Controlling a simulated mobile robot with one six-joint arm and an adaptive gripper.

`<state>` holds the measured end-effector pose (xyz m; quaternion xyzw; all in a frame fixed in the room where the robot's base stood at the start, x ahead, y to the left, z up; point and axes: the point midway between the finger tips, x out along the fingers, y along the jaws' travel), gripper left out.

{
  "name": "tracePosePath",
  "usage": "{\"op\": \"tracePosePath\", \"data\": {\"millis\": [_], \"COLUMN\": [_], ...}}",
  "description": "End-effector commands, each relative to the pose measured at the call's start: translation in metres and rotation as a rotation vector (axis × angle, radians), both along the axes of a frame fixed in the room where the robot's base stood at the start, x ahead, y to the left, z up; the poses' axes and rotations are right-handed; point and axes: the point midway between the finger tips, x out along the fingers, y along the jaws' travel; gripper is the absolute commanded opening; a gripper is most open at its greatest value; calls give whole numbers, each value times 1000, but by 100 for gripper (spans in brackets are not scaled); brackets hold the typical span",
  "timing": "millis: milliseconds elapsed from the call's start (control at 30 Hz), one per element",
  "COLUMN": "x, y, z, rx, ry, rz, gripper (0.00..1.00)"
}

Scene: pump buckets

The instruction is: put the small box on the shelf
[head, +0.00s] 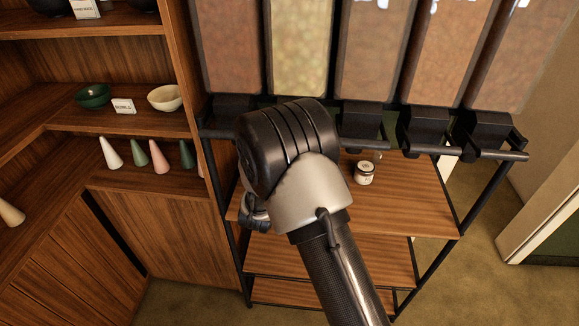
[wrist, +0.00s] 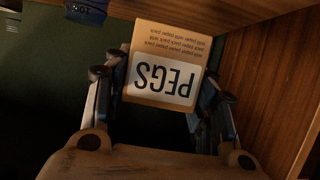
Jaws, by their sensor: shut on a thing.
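The small box (wrist: 166,64) is tan with a white label reading "PEGS", upside down in the wrist view. My gripper (wrist: 160,92) is shut on it, with one finger on each side. In the head view my arm covers the box, and only part of my gripper (head: 255,212) shows, at the left side of the black-framed rack. A wooden shelf (head: 75,116) stands at the left, and the rack has a wooden shelf board (head: 410,205) under the dispensers.
A small jar (head: 364,173) stands on the rack's upper board. Several dispensers (head: 372,45) hang above it. Bowls (head: 166,97) and several cones (head: 159,158) occupy the left shelves. The board right of the jar looks clear. A wooden panel (wrist: 265,85) is close at right in the wrist view.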

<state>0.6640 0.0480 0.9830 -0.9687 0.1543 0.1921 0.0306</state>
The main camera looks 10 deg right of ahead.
Motion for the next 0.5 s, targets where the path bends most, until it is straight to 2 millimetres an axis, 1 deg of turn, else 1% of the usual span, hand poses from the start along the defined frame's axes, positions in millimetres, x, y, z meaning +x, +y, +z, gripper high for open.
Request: {"op": "tracePosePath", "data": {"millis": [33,100,300,400,467,500], "x": [14,32,81,103,113,116], "y": [-6,-12,-28,-34,-38,-39], "z": [-2,-2,-2,-2,-2,-5], "rx": [1,1,1,2,2,0], "ry": [-3,-4,-3,-3,-2,1], "rz": [-4,-4,-3,-2,-2,-1], "gripper": [27,27,27,27,27,27]}}
